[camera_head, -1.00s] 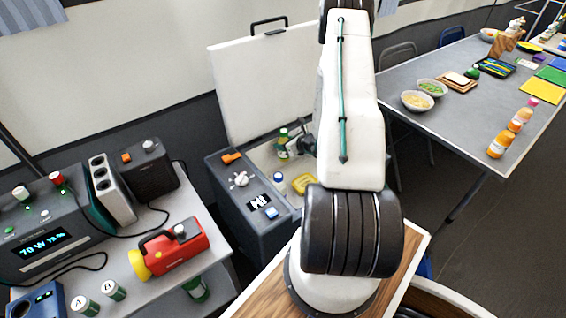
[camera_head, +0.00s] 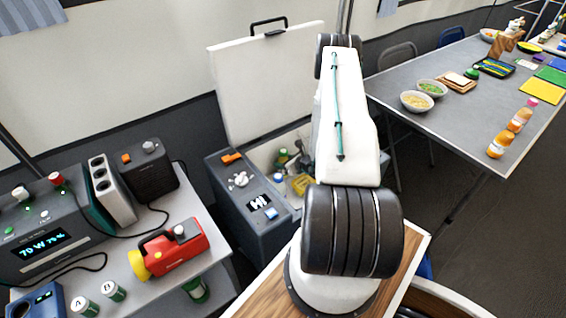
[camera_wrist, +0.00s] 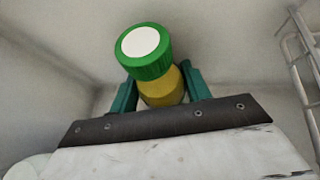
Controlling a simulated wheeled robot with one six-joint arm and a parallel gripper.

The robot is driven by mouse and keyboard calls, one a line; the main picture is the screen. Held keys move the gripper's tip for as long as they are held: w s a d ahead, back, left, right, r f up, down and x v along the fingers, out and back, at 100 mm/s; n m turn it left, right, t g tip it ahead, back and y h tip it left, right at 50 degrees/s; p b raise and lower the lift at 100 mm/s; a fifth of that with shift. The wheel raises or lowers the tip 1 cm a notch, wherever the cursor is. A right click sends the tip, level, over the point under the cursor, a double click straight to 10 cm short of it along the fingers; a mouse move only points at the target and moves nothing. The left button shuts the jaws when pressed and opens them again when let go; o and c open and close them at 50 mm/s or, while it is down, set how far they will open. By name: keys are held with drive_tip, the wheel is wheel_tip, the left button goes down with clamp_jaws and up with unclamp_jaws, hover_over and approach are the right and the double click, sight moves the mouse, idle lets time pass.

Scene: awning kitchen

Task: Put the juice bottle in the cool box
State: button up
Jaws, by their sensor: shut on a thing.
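The juice bottle (camera_wrist: 163,85) has a green cap with a white top and a yellow body. In the wrist view it stands between the teal fingers of my gripper (camera_wrist: 160,88), which is shut on it. In the head view the bottle's green cap (camera_head: 281,156) shows inside the open cool box (camera_head: 222,192), with my gripper (camera_head: 290,165) beside it. The cool box is dark grey outside with pale inner walls, and its white lid (camera_head: 262,85) stands raised. I cannot tell whether the bottle touches the box floor.
A yellow item (camera_head: 301,184) lies in the cool box. A wire basket (camera_wrist: 303,70) lies at the wrist view's right. A red and yellow device (camera_head: 170,250) sits on the left bench.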

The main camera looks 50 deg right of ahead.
drive_tip(key=o, duration=0.9)
drive_tip(key=shift+f, duration=0.15)
